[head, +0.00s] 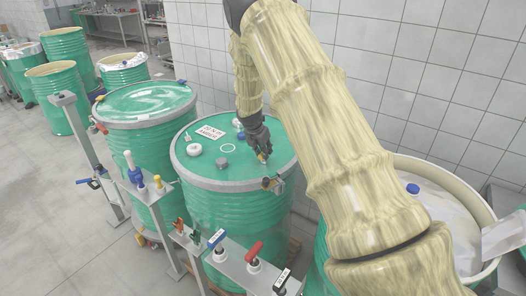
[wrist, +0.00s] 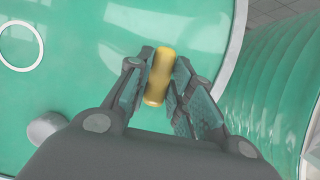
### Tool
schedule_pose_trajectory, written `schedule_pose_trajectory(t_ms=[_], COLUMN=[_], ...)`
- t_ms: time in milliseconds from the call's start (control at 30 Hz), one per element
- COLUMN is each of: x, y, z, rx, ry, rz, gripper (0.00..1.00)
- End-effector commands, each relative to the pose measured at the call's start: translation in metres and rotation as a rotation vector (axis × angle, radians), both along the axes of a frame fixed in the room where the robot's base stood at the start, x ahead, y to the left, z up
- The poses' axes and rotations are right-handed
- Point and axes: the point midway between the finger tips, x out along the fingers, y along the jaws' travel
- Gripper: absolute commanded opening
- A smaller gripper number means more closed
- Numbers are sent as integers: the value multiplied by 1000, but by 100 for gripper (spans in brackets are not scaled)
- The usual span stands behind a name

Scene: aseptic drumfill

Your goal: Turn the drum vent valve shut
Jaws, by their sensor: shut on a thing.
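The green drum (head: 237,164) with a grey rim stands at the middle of the head view, and its lid fills much of the wrist view (wrist: 90,60). My gripper (head: 262,154) reaches down over the right part of the lid. In the wrist view my gripper (wrist: 159,80) is shut on a yellow valve handle (wrist: 160,72), which stands between the two fingers. The handle lies nearly upright in the picture, its top end leaning slightly right. The valve body under it is hidden by the fingers.
On the lid are a white cap (head: 194,149), a grey fitting (head: 222,163) and a label (head: 210,132). A rail with a red-handled valve (head: 254,250) stands in front. Another green drum (head: 145,105) is at left; an open, lined drum (head: 468,205) is at right.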

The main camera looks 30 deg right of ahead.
Motion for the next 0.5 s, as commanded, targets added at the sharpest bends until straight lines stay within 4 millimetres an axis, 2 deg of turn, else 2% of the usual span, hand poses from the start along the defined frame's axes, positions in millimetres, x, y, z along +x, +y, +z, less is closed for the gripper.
schedule_pose_trajectory(t_ms=[267, 500], x=[0, 1], y=[1, 2], z=[-2, -2], rx=[2, 1], ry=[1, 0], rz=[-16, -118], gripper=[0, 0])
